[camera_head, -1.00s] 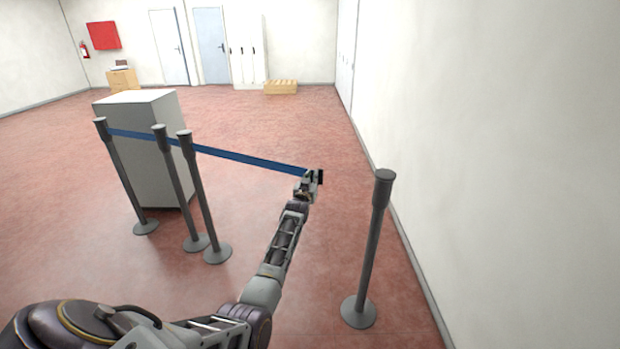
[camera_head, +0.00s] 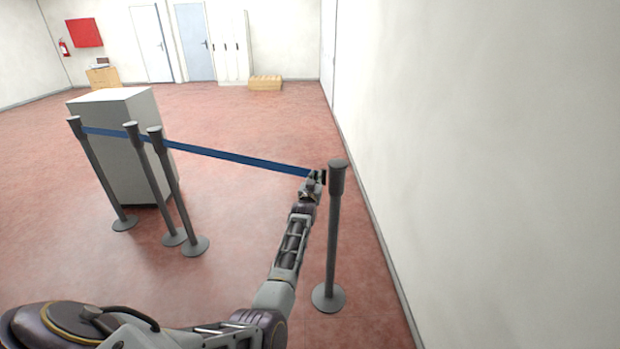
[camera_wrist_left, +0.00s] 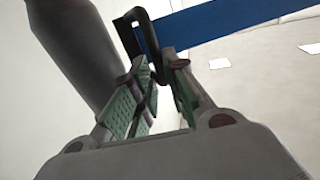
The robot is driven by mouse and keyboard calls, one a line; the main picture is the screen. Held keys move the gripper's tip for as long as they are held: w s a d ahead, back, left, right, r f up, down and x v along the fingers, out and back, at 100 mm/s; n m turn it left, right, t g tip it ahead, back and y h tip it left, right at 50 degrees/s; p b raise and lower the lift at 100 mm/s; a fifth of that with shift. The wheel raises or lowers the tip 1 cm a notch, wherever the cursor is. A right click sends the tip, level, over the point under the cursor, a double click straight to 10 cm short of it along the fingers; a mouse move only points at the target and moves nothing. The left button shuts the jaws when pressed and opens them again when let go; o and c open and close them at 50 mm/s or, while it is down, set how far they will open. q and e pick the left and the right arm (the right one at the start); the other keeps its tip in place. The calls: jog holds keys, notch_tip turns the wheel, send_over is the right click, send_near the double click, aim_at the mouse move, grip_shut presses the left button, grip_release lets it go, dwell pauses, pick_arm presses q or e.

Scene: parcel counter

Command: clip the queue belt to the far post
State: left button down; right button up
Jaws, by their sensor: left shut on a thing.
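The blue queue belt (camera_head: 235,158) runs taut from the posts at the left to my left gripper (camera_head: 314,184). My left gripper is shut on the belt's dark end clip. In the left wrist view the clip (camera_wrist_left: 135,33) stands between the fingertips of the gripper (camera_wrist_left: 150,75), with the belt (camera_wrist_left: 215,20) going off to the right. The far post (camera_head: 333,235) stands upright just right of the gripper in the head view. Its dark head (camera_head: 338,178) is close beside the clip; I cannot tell whether they touch. The post (camera_wrist_left: 80,45) also shows at the wrist view's upper left. My right gripper is out of view.
Three dark posts stand at the left, one of them here (camera_head: 170,190), by a tall grey cabinet (camera_head: 115,155). A white wall (camera_head: 480,150) runs along the right. A low wooden crate (camera_head: 265,83) lies at the back. The red floor between is clear.

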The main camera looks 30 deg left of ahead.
pick_arm(q)
jog(key=shift+d, duration=0.5)
jog(key=c, duration=1.5)
grip_release()
jog(key=shift+v, duration=5.95)
jog(key=shift+s+d+f, duration=0.1)
